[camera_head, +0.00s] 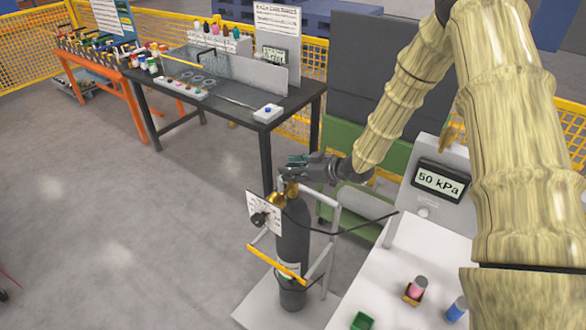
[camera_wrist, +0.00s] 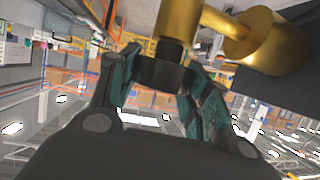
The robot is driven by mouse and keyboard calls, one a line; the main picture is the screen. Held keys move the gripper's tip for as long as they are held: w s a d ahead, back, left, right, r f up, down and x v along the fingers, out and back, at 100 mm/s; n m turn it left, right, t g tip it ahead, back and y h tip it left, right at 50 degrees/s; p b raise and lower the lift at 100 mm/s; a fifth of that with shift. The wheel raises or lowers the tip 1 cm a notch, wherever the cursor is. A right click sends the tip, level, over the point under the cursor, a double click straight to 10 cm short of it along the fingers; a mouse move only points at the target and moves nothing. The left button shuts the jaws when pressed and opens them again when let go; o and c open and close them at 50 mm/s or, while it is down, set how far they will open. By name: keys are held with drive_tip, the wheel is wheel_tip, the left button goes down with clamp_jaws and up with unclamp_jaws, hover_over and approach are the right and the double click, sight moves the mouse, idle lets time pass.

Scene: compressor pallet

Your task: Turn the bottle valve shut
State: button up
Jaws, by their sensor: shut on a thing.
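The gas bottle (camera_head: 292,240) is a dark grey cylinder standing upright in a frame at the lower middle of the head view. Its brass valve body (camera_head: 290,190) is at the top and shows large in the wrist view (camera_wrist: 180,22). The bottle valve's dark handwheel (camera_wrist: 163,72) sits below the brass stem in the wrist view. My gripper (camera_head: 298,162) reaches the valve from the right. Its teal-padded fingers (camera_wrist: 160,80) are shut on the handwheel, one on each side. In the head view the fingers mostly hide the handwheel.
A dark hose (camera_head: 350,229) runs right to the white bench (camera_head: 410,265). The display (camera_head: 440,181) reads 50 kPa. A black table (camera_head: 230,100) stands behind.

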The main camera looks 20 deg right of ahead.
drive_tip(key=shift+f+m+t+h+b, duration=0.1)
drive_tip(key=shift+m+t+h+b, duration=0.25)
drive_tip(key=shift+b, duration=0.35)
drive_tip(key=shift+m+t+b, duration=0.35)
drive_tip(key=m+t+h+b, duration=0.1)
drive_tip(key=m+h+b, duration=0.2)
drive_tip(key=b, duration=0.1)
drive_tip(key=shift+f+t, duration=0.1)
drive_tip(key=shift+t, duration=0.3)
drive_tip(key=m+t+h+b, duration=0.1)
drive_tip(key=m+h+b, duration=0.2)
drive_tip(key=h, duration=0.1)
drive_tip(key=shift+m+h, duration=0.35)
drive_tip(key=shift+m, duration=0.05)
drive_tip(key=shift+r+m+h+b, duration=0.25)
drive_tip(key=shift+m+h+b, duration=0.2)
drive_tip(key=shift+m+h, duration=0.55)
drive_tip(key=shift+w+h, duration=0.1)
drive_tip(key=shift+h, duration=0.3)
drive_tip(key=o, duration=1)
